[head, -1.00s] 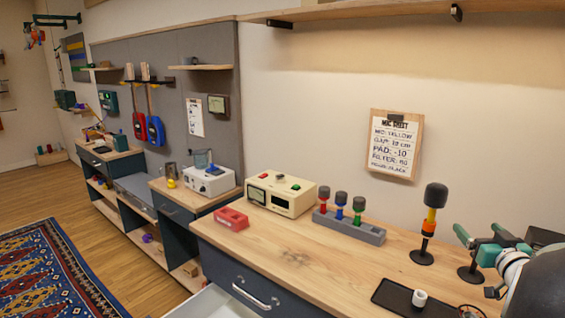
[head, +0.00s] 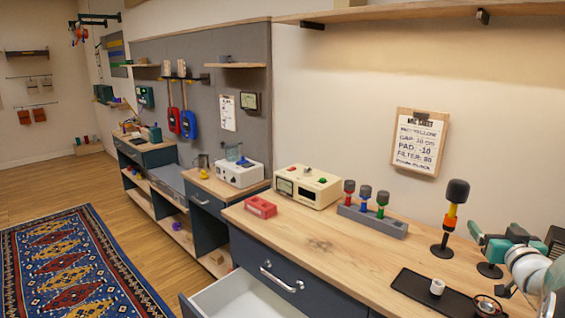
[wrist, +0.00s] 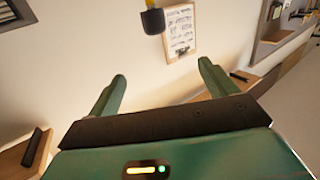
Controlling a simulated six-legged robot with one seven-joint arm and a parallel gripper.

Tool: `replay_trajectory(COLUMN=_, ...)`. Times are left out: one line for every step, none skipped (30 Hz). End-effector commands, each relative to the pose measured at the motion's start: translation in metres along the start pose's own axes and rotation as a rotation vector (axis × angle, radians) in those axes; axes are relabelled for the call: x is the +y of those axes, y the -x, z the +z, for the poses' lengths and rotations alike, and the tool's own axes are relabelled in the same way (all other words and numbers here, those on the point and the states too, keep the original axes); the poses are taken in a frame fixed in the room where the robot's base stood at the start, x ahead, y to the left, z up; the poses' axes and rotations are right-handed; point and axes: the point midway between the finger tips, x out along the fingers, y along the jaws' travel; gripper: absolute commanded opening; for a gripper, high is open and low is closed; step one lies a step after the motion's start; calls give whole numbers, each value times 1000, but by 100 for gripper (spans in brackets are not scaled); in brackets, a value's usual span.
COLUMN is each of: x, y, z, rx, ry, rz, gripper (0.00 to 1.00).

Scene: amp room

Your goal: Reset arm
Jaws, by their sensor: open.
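My gripper (wrist: 162,76) is open and empty in the wrist view, its two green fingers apart with only the wall between them. In the head view, green parts of my gripper (head: 497,248) and my white arm show at the right edge, over the right end of the wooden counter (head: 310,238). A dark-headed microphone with a yellow and orange body (head: 453,213) stands upright on the counter, left of my gripper. That microphone's dark head (wrist: 153,21) shows upside down at the top of the wrist view.
An open white drawer (head: 245,298) juts out below the counter. A black tray (head: 415,287) with a white cup (head: 437,287) lies near my arm. A grey rack (head: 372,222) holds three small microphones. Floor is open beside the rug (head: 75,265).

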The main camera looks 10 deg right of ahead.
Motion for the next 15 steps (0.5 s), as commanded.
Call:
replay_trajectory(x=-11, y=-1, z=-5, rx=-10, ry=4, rz=10, gripper=85)
replay_trajectory(x=-16, y=0, z=-7, rx=-18, ry=7, rz=21, gripper=85)
replay_trajectory(x=-23, y=0, z=-10, rx=-31, ry=9, rz=34, gripper=85)
replay_trajectory(x=-29, y=1, z=-12, rx=-41, ry=13, rz=44, gripper=85)
replay_trajectory(x=-36, y=2, z=-14, rx=-53, ry=13, rz=54, gripper=85)
replay_trajectory(x=-46, y=5, z=-17, rx=-71, ry=16, rz=67, gripper=85)
replay_trajectory(x=-54, y=7, z=-18, rx=-85, ry=17, rz=74, gripper=85)
replay_trajectory(x=-62, y=10, z=-20, rx=-102, ry=19, rz=83, gripper=85)
replay_trajectory(x=-76, y=15, z=-22, rx=-129, ry=19, rz=94, gripper=85)
replay_trajectory(x=-87, y=20, z=-22, rx=-153, ry=19, rz=101, gripper=85)
replay_trajectory(x=-99, y=26, z=-23, rx=-180, ry=20, rz=106, gripper=85)
replay_trajectory(x=-116, y=35, z=-22, rx=-220, ry=20, rz=109, gripper=85)
replay_trajectory(x=-129, y=44, z=-21, rx=-253, ry=20, rz=110, gripper=85)
replay_trajectory(x=-141, y=53, z=-19, rx=-288, ry=19, rz=109, gripper=85)
replay_trajectory(x=-159, y=66, z=-15, rx=-335, ry=20, rz=101, gripper=85)
